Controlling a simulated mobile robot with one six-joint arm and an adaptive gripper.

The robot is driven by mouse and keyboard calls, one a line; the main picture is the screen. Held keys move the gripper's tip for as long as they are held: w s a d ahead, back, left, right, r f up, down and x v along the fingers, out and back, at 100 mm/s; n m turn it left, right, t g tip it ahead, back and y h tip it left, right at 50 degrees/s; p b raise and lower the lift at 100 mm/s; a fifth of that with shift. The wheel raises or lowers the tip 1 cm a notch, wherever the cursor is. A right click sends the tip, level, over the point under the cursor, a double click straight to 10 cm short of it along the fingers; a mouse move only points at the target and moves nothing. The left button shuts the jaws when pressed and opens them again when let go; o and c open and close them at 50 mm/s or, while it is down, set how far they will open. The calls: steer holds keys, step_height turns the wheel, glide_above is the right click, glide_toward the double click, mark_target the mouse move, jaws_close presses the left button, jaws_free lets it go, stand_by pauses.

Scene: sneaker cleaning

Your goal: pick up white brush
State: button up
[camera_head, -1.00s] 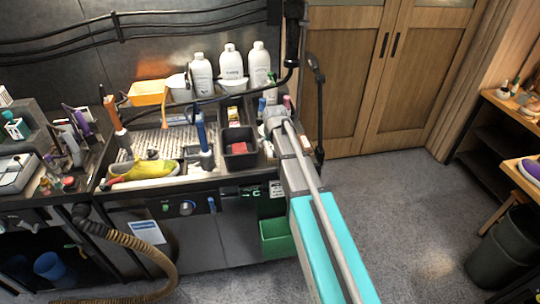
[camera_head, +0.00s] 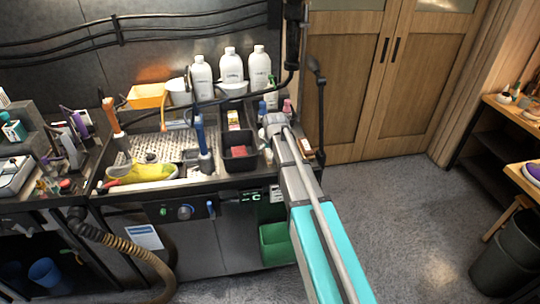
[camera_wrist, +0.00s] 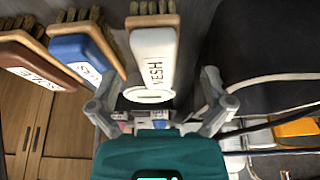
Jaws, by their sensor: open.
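The white brush (camera_wrist: 153,60) hangs upper middle in the wrist view, with dark lettering ending in "ESH" on its handle and tan bristles at the top edge. My gripper (camera_wrist: 158,88) is open, one finger on each side of the lower end of the white handle. I cannot tell whether either finger touches it. A blue-handled brush (camera_wrist: 78,52) and a brown-handled brush (camera_wrist: 35,62) hang to its left. The head view does not clearly show the brushes or my gripper.
The head view shows a sink counter with a yellow shoe (camera_head: 142,173), a black bin (camera_head: 240,158) and white bottles (camera_head: 231,66). A green bin (camera_head: 276,245) is below. Wooden doors (camera_head: 365,85) stand behind, with open floor (camera_head: 405,235) at right. Cables (camera_wrist: 270,78) run right of my gripper.

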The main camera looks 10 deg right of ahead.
mark_target(272, 154)
steer(key=shift+s+d+b+x, duration=0.1)
steer(key=shift+b+x, duration=0.65)
steer(key=shift+x, duration=0.05)
steer(key=shift+s+d+b+x, duration=0.1)
steer(key=shift+b+x, duration=0.65)
steer(key=shift+x, duration=0.1)
steer(key=shift+b+x, duration=0.8)
steer(key=shift+x, duration=0.2)
steer(key=c, duration=1.3)
steer(key=shift+o, duration=0.2)
steer(key=shift+r, duration=0.1)
steer(key=shift+r, duration=0.1)
